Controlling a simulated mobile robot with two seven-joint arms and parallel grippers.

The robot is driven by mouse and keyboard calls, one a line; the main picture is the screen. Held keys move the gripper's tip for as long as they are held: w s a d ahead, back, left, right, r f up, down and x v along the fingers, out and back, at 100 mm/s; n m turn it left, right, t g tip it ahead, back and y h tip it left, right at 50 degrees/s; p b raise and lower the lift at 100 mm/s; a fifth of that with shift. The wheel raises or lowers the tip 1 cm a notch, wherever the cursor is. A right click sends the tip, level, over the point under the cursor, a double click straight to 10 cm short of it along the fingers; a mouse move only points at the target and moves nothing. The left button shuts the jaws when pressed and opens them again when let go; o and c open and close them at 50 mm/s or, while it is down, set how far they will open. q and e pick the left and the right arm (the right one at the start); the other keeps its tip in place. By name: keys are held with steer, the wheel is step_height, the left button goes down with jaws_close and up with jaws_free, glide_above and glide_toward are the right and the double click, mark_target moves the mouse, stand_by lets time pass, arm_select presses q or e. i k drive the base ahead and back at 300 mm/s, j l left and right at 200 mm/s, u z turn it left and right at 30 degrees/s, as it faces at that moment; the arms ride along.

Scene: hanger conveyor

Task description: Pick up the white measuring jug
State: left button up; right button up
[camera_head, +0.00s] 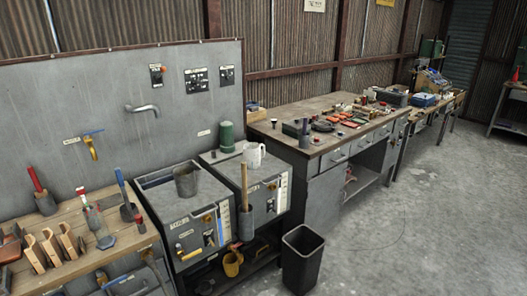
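The white measuring jug (254,156) stands upright on top of the right grey cabinet unit, near the middle of the view. A green cylindrical container (226,136) is just behind it to the left. A wooden handle (244,190) in a dark holder rises in front of the unit, close below the jug. Neither of my grippers shows in the head view.
A grey metal cup (187,180) sits at the left unit. A black bin (302,258) stands on the floor in front. A workbench (283,119) with many small items is to the right. A wooden bench (118,232) with tools is at left. The floor at right is clear.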

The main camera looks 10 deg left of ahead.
mark_target(256, 155)
steer(key=i+l, duration=0.25)
steer(key=i, duration=0.15)
steer(key=i+l, duration=0.25)
steer(key=i, duration=0.15)
steer(key=i+l, duration=0.2)
steer(key=i, duration=0.2)
